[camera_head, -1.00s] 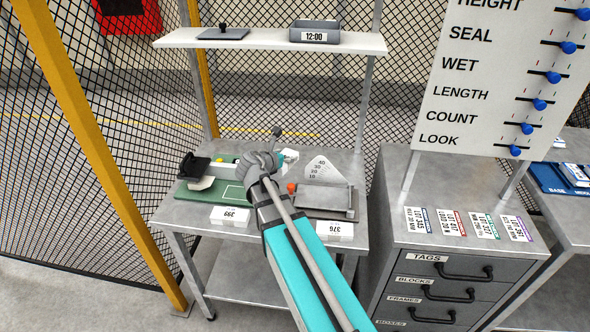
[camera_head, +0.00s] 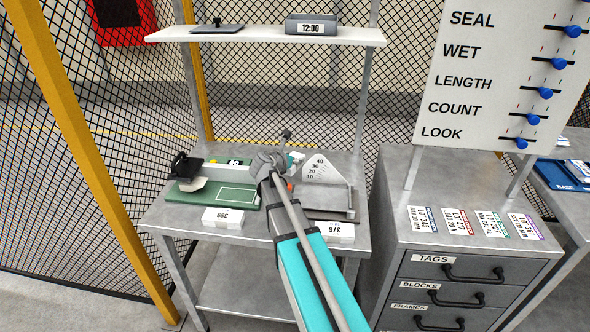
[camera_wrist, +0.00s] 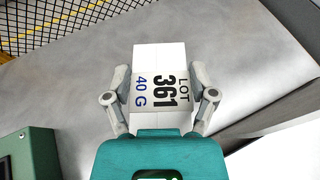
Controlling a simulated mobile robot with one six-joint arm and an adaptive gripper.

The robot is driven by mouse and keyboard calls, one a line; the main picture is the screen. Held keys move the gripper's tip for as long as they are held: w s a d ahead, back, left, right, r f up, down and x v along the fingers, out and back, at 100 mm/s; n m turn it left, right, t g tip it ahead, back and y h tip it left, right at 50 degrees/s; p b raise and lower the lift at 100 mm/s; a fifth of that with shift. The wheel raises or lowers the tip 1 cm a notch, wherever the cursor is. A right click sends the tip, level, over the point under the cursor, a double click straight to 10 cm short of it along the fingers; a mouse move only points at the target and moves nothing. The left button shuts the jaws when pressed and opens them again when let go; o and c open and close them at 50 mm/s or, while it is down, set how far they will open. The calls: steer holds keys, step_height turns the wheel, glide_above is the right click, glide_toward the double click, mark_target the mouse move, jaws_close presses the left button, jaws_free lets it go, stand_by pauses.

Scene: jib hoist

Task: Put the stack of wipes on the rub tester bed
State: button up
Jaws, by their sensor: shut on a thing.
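My gripper (camera_wrist: 160,82) is shut on a white stack of wipes (camera_wrist: 159,56) marked LOT 361 40 G, with one finger on each side of it. In the head view my own wrist hides the stack. The gripper is over the back middle of the steel table (camera_head: 268,237).
A grey device with an angle scale (camera_head: 320,170) stands right of my wrist. White blocks marked 399 (camera_head: 229,217) and 376 (camera_head: 338,231) sit along the front edge. A shelf (camera_head: 270,36) is above the table; a drawer cabinet (camera_head: 400,275) stands to the right.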

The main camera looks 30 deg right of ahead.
mark_target(294, 165)
stand_by(0.3)
steer(key=shift+w+d+f+b, duration=0.15)
steer(key=shift+f+b, duration=0.3)
steer(key=shift+w+d+f+b, duration=0.15)
steer(key=shift+f+b, duration=1.4)
steer(key=shift+f, duration=0.1)
steer(key=o, duration=1.1)
steer(key=shift+c, duration=0.2)
steer(key=shift+s+r, duration=0.1)
steer(key=shift+r, duration=0.15)
steer(key=p+v, duration=0.4)
steer(key=v, duration=0.6)
steer(key=shift+s+a+r, duration=0.1)
steer(key=shift+a, duration=0.15)
steer(key=shift+s+a+r+p, duration=0.2)
steer(key=shift+s+a+p, duration=0.15)
steer(key=shift+a, duration=0.2)
